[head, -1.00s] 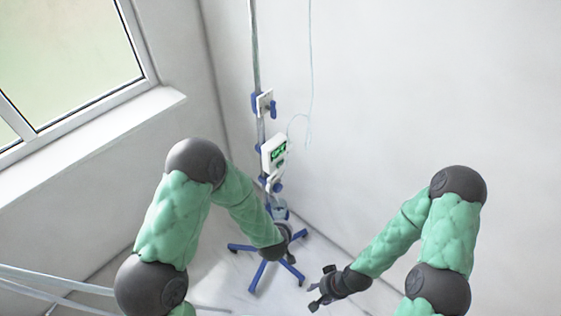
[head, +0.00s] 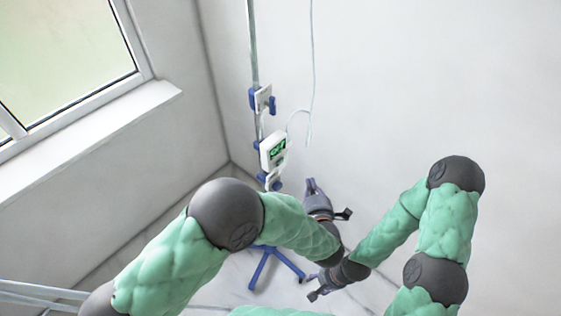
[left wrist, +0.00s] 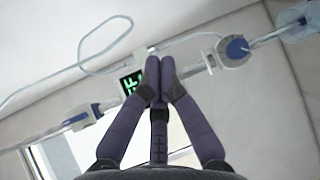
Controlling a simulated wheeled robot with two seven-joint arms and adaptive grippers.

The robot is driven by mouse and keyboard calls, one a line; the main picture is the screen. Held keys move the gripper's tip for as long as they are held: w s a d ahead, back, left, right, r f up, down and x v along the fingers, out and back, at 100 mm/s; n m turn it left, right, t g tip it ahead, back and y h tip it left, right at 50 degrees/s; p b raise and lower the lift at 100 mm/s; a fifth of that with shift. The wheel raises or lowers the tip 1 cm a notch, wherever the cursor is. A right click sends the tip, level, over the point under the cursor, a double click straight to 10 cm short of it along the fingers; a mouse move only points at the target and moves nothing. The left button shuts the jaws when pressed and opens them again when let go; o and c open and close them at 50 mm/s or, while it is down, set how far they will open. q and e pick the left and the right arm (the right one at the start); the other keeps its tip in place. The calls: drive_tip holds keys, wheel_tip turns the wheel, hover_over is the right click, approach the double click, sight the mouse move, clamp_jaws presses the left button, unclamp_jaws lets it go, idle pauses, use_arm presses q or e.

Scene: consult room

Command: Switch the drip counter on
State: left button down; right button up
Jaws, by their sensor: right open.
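The drip counter (head: 266,154) is a white box on the pole, with lit green characters on a dark screen. In the left wrist view its screen (left wrist: 131,83) shows just left of my fingertips, and the fingers hide part of the box. My left gripper (head: 311,184) is below and right of the counter in the head view, apart from it. Its fingertips (left wrist: 159,66) are together, with nothing seen between them. My right gripper (head: 314,288) is lower down, open and empty. I cannot make out the counter's switch.
The pole (head: 254,45) has a clamp with blue knobs (head: 263,99) above the counter and blue wheeled legs (head: 262,268) below. A thin clear tube (head: 312,60) hangs right of the pole. A window sill (head: 120,118) is at left. White wall is clear at right.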

sight(280, 162)
use_arm(q)
drive_tip(key=w+a, duration=0.5)
drive_tip(key=a, duration=0.2)
drive_tip(key=shift+b, duration=0.35)
drive_tip(key=shift+w, duration=0.1)
drive_tip(key=shift+w+a, duration=0.1)
drive_tip(key=shift+a, duration=0.1)
idle(1.3)
drive_tip(key=shift+w+a+b, duration=0.15)
drive_tip(key=shift+a+b, duration=0.05)
drive_tip(key=shift+b, duration=0.1)
drive_tip(key=shift+w+a, duration=0.25)
drive_tip(key=shift+a, duration=0.05)
idle(0.8)
drive_tip(key=shift+s+d+b, duration=0.3)
drive_tip(key=shift+s+d, duration=0.2)
drive_tip(key=shift+d, duration=0.15)
